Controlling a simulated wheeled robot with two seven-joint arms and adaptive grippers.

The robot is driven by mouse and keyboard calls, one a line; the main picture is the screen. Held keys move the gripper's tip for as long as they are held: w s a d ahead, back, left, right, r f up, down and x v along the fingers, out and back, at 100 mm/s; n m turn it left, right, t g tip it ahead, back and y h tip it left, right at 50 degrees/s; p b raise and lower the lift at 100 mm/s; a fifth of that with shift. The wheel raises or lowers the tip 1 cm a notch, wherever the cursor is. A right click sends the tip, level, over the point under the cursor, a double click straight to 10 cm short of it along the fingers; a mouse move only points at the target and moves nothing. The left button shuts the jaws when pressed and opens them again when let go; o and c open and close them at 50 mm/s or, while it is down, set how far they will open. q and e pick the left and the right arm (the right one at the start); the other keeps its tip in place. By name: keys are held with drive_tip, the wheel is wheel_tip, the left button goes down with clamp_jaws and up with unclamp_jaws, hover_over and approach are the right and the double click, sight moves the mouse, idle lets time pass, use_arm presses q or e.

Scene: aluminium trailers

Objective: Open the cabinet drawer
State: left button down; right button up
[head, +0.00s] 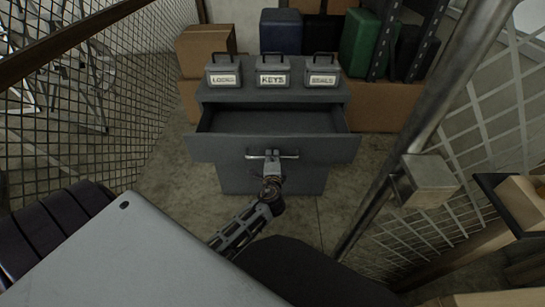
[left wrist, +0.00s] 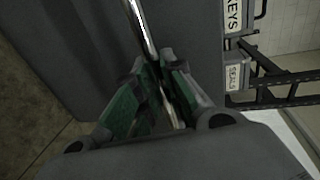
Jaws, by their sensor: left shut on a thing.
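The grey cabinet (head: 272,180) stands ahead of me in the head view. Its top drawer (head: 225,148) is pulled out toward me, and its inside looks empty. A metal bar handle (head: 288,155) runs across the drawer front. My left gripper (head: 271,165) is at the middle of this handle. In the left wrist view the green-padded fingers of my left gripper (left wrist: 160,85) are shut on the handle bar (left wrist: 143,28), one finger on each side. My right gripper is not in view.
Three labelled boxes stand on the cabinet top: locks (head: 223,71), keys (head: 272,71) and seals (head: 322,72). Mesh fencing (head: 95,100) runs on the left. A metal gate post (head: 440,110) with a lock box (head: 428,180) stands close on the right. Cardboard boxes (head: 205,42) are behind.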

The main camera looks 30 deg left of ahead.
use_arm(q)
drive_tip(key=c, duration=1.7)
unclamp_jaws()
drive_tip(key=shift+o, duration=1)
drive_tip(key=v, duration=0.7)
drive_tip(key=shift+s, duration=0.25)
